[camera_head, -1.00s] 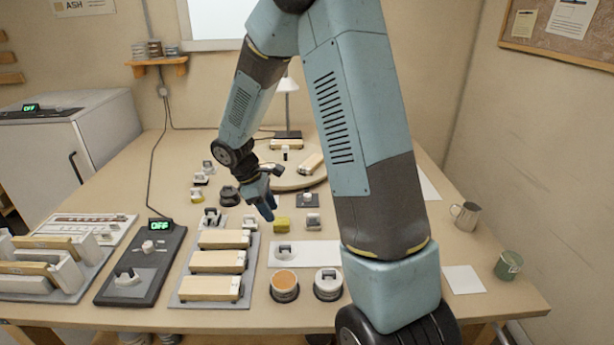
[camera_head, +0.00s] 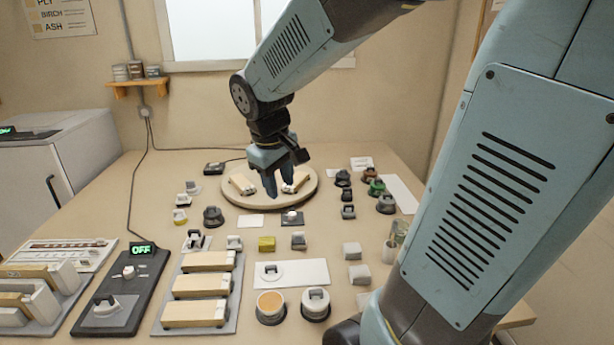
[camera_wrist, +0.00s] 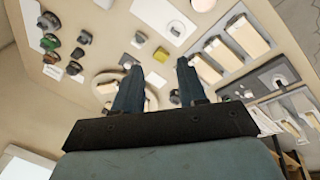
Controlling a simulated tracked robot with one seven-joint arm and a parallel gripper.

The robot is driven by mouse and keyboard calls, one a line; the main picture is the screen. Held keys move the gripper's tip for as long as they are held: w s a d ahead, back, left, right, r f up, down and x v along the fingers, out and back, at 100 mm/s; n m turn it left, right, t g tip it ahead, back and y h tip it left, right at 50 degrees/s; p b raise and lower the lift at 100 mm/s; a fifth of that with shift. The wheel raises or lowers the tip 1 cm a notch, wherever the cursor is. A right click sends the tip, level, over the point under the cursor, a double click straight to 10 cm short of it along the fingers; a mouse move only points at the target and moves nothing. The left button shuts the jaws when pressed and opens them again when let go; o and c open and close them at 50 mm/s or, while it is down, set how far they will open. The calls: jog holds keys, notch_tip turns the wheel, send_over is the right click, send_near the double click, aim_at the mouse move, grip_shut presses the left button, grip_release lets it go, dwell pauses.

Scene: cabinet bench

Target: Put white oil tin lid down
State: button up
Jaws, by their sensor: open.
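A round white lid with a dark-topped handle (camera_head: 271,272) lies flat on a white sheet (camera_head: 306,272) at the front middle of the bench. It also shows in the wrist view (camera_wrist: 176,27). An open tin with an orange-tan surface inside (camera_head: 271,308) stands just in front of the sheet. A similar tin with a white lid and handle on it (camera_head: 316,305) stands to its right. My gripper (camera_head: 279,192) is open and empty, pointing down over the round wooden disc, well behind the lid. Its two separated fingers show in the wrist view (camera_wrist: 158,72).
The round disc (camera_head: 265,202) carries wooden blocks with pale ends. A rack with several wooden blocks (camera_head: 233,318) and a control panel reading OFF (camera_head: 152,268) stand at the left front. Small handled pieces and a yellow block (camera_head: 267,244) crowd the middle. A mug (camera_head: 390,251) stands right.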

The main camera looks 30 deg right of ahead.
jog(key=s+r+m+t+y, duration=0.2)
jog(key=s+r, duration=0.4)
jog(key=s, duration=0.5)
jog(key=shift+s+d+r+m+t, duration=0.15)
jog(key=shift+s+d+m+t, duration=0.15)
jog(key=shift+m+t, duration=0.7)
